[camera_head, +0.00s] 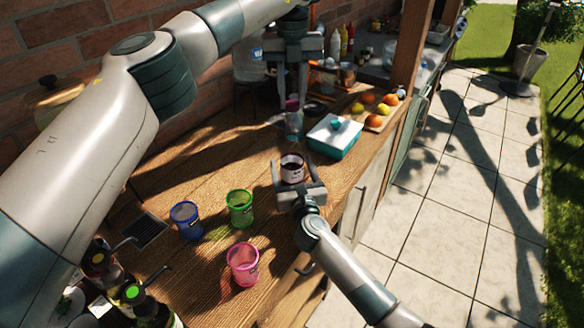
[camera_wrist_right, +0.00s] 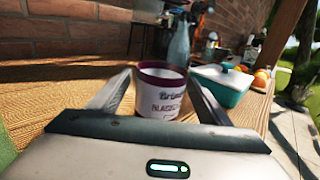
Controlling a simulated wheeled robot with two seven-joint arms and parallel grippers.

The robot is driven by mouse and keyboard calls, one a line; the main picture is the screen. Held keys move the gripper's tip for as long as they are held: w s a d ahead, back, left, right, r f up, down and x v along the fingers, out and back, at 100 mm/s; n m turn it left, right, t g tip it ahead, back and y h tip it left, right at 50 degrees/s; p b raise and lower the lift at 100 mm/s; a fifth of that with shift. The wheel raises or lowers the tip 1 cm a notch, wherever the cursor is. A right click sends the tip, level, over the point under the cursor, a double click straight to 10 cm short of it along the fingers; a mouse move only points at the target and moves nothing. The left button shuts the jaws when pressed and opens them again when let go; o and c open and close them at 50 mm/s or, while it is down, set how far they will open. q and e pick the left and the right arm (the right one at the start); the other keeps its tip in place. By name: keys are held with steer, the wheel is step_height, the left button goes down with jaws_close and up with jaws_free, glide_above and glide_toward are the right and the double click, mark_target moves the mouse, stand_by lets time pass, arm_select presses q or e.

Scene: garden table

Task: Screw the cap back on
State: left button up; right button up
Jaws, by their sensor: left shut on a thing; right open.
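A slim blue-grey bottle (camera_head: 293,124) stands upright on the wooden counter, and it also shows in the right wrist view (camera_wrist_right: 179,48). A dark pink cap (camera_head: 292,103) is at the bottle's top. My left gripper (camera_head: 292,95) points straight down from above and is shut on the cap. I cannot tell whether the cap is seated on the neck or just above it. My right gripper (camera_head: 292,178) is open, with its fingers on either side of a white-labelled jar (camera_head: 291,171) with a maroon rim (camera_wrist_right: 163,72). Whether the fingers touch the jar is unclear.
A teal and white box (camera_head: 334,139) stands right of the bottle, with a fruit board (camera_head: 377,121) behind it. Blue (camera_head: 187,221), green (camera_head: 240,208) and pink (camera_head: 243,264) cups stand at the front. Pump bottles (camera_head: 133,293) are at the lower left.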

steer(key=shift+w+a, duration=0.15)
steer(key=shift+w, duration=0.7)
steer(key=shift+w+a, duration=0.15)
steer(key=shift+w, duration=0.65)
steer(key=c, duration=1.6)
arm_select(q)
steer(key=shift+f, duration=2.5)
steer(key=shift+f, duration=0.15)
steer(key=shift+f, duration=0.75)
steer(key=shift+f, duration=0.55)
